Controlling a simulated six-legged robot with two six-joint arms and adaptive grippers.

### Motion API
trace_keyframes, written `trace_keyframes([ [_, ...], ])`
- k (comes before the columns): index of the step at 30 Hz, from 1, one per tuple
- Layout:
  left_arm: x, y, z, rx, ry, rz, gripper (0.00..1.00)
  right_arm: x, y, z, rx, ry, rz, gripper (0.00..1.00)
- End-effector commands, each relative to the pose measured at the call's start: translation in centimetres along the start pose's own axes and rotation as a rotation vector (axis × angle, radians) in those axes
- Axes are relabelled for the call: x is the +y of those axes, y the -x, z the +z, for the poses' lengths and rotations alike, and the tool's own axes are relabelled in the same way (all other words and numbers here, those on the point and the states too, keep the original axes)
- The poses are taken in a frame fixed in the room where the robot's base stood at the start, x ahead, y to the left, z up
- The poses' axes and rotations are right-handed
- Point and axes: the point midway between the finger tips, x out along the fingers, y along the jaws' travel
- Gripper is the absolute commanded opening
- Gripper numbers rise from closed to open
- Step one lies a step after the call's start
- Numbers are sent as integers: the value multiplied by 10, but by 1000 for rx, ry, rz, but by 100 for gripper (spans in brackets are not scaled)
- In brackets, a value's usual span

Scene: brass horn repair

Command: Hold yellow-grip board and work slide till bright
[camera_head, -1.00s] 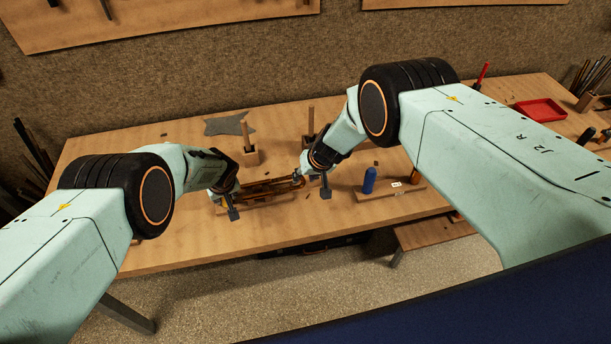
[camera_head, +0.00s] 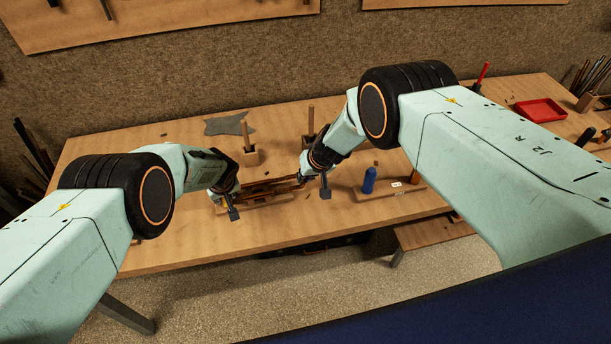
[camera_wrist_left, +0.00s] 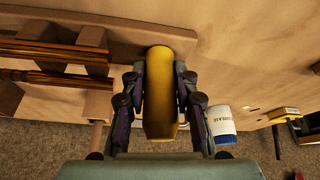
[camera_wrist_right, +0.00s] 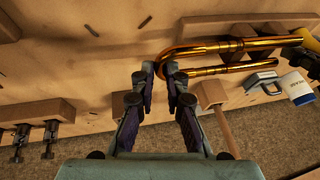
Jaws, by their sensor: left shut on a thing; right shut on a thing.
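The brass slide (camera_wrist_right: 225,58) is a U-shaped tube lying across a wooden board (camera_wrist_left: 130,24) in front of me on the bench. My right gripper (camera_wrist_right: 160,72) is shut on its rounded bend at the left of the right wrist view. My left gripper (camera_wrist_left: 160,75) is shut around the fat yellow grip (camera_wrist_left: 160,100) at the board's end. In the left wrist view the two tubes (camera_wrist_left: 50,50) run off to the left over wooden supports. In the head view the slide (camera_head: 270,188) shows small and dark between my two grippers, so its shine is hard to judge there.
A white tub with a blue band (camera_wrist_left: 220,120) stands near the yellow grip. A blue bottle-like piece (camera_head: 369,180) stands on a wooden strip at right. Upright wooden handles (camera_head: 250,152) rise behind the slide. A red tray (camera_head: 540,110) lies far right. A grey cloth (camera_head: 229,124) lies behind.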

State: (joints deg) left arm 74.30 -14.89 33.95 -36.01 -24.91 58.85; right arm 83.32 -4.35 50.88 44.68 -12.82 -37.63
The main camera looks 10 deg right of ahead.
Motion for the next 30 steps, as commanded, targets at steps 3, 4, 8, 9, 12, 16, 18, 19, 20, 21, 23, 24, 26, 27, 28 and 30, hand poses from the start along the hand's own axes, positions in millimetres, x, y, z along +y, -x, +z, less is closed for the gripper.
trace_keyframes([
  [3, 0, 0, 0, 1, 0, 1, 0, 0, 0, 0, 0, 0, 0, 0],
  [4, 0, 0, 0, 1, 0, 1, 0, 0, 0, 0, 0, 0, 0, 0],
  [8, 0, 0, 0, 1, 0, 1, 0, 0, 0, 0, 1, 0, 0, 0],
  [9, 0, 0, 0, 1, 0, 1, 0, 0, 0, 0, 1, 0, 0, 0],
  [12, 0, 0, 0, 1, 0, 1, 0, -2, 0, 0, 0, 1, 0, 0],
  [16, 0, 0, 0, 1, 0, 1, 0, -17, -3, 1, -1, 4, 0, 0],
  [18, 0, 0, 0, 1, 0, 1, 0, -26, -5, 2, -1, 4, 0, 0],
  [19, 0, 0, 0, 1, 0, 1, 0, -30, -6, 2, -1, 4, 0, 0],
  [20, 0, 0, 0, 1, 0, 1, 0, -33, -6, 2, -1, 4, 0, 0],
  [21, 1, 0, 0, 1, -1, 1, 0, -37, -7, 3, -1, 3, 0, 0],
  [23, 1, 0, 0, 1, -1, 1, 0, -42, -8, 3, 0, 2, 0, 0],
  [24, 1, 0, 0, 1, 0, 1, 0, -43, -8, 3, 0, 2, 0, 0],
  [26, 1, 0, 0, 1, 0, 1, 0, -45, -8, 3, 0, 0, 0, 0],
  [27, 1, 0, 0, 1, 0, 2, 0, -45, -8, 3, 0, 0, 0, 0],
  [28, 1, 0, 0, 1, 0, 2, 0, -45, -8, 3, 0, 0, 0, 0],
  [30, 1, 0, 0, 1, 0, 2, 0, -46, -8, 3, 0, 0, 0, 0],
])
